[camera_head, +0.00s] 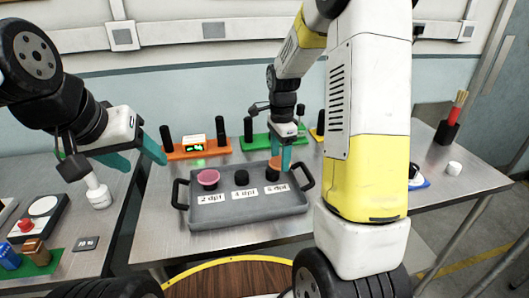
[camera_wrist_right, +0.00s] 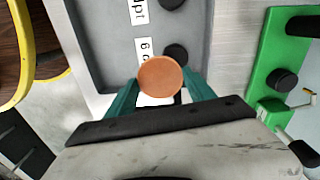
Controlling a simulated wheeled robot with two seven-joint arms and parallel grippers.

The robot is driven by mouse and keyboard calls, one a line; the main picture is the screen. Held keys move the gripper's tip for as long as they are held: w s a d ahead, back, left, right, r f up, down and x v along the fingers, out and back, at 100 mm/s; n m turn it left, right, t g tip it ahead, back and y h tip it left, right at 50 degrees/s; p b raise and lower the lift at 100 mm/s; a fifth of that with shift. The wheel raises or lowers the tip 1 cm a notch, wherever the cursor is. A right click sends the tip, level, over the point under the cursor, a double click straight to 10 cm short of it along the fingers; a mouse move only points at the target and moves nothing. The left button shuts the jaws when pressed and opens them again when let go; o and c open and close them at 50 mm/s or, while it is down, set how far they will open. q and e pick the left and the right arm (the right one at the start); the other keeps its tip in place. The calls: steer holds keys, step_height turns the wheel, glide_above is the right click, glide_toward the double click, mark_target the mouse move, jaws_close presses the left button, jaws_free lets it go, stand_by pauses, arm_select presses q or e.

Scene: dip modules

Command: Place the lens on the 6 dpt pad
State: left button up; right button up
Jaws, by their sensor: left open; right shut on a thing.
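The orange lens (camera_wrist_right: 161,76) is a round disc gripped between the teal fingers of my right gripper (camera_wrist_right: 160,92). In the head view the lens (camera_head: 272,174) is at the right end of the grey tray (camera_head: 243,217), near the 6 dpt label (camera_head: 278,189). My left gripper (camera_head: 138,160) is open and empty, left of the tray.
A pink lens (camera_head: 208,178) sits at the 2 dpt place; the black 4 dpt pad (camera_head: 241,174) is bare. Orange (camera_head: 196,150) and green (camera_head: 257,143) modules stand behind the tray. The right tray handle (camera_head: 305,176) is close to my right gripper. Open table lies left of the tray.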

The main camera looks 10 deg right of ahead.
mark_target(273, 160)
steer(key=w, duration=0.1)
steer(key=w+a, duration=0.1)
steer(key=w, duration=0.1)
steer(key=shift+a+f, duration=0.2)
steer(key=shift+a, duration=0.1)
steer(key=shift+f, duration=1.7)
steer(key=shift+f, duration=0.15)
steer(key=o, duration=1.3)
